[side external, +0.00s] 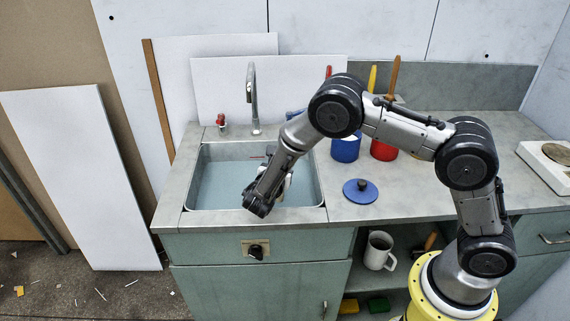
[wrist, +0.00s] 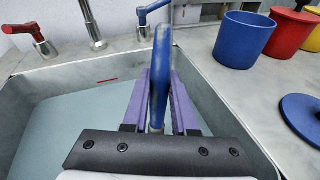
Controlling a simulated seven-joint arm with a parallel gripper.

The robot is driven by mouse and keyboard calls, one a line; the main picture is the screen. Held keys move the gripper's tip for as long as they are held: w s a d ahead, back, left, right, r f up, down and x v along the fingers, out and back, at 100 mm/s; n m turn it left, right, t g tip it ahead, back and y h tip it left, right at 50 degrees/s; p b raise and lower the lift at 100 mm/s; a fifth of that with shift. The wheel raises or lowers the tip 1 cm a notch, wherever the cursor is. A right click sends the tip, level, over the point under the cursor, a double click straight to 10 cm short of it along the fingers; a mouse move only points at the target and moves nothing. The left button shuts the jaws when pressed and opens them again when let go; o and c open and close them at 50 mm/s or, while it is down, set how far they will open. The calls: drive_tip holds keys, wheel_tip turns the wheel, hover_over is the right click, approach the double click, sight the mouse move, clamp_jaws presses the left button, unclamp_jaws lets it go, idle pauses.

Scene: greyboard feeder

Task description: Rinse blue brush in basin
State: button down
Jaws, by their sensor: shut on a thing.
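In the wrist view my gripper (wrist: 158,82) has purple fingers shut on the blue handle of the blue brush (wrist: 161,62). The brush's head is not visible. In the side view my gripper (side external: 262,196) hangs over the front right part of the basin (side external: 225,152), and the brush is mostly hidden by it. Blue-grey water (side external: 218,180) fills the basin and also shows at left in the wrist view (wrist: 70,135). I cannot tell whether the brush touches the water.
A curved tap (side external: 252,95) stands behind the basin, with a red handle (side external: 221,120) to its left. Right of the basin are a blue pot (side external: 345,149), a red pot (side external: 383,150) and a blue lid (side external: 360,191). A mug (side external: 378,250) stands on the shelf below.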

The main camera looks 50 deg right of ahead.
drive_tip(key=shift+r, duration=5.9)
drive_tip(key=shift+r, duration=2)
